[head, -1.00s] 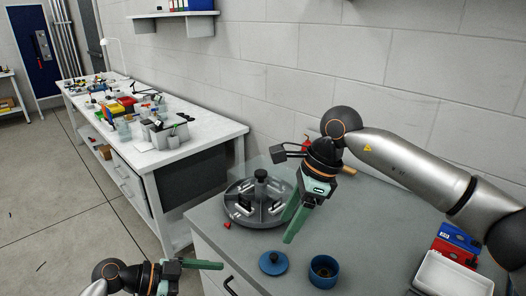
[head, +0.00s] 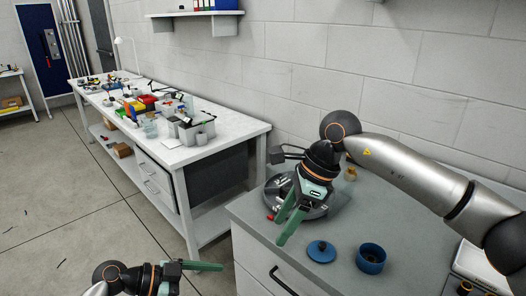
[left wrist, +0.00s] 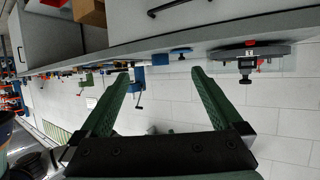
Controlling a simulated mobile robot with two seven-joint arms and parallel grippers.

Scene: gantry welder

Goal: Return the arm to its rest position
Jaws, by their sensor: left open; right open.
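My right gripper (head: 291,213) is in the middle of the head view, its green fingers pointing down and left. It is open with nothing between the fingers, in front of the round grey fixture (head: 330,207) on the grey counter, which it partly hides. My left gripper (head: 200,266) is low at the left of the head view, its green fingers pointing right, apart from the counter. In the left wrist view its two fingers (left wrist: 160,82) are spread wide with nothing between them.
On the grey counter (head: 290,240) stand a blue lid (head: 321,251) and an open blue cup (head: 371,258). A white workbench (head: 215,148) with bins stands behind left.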

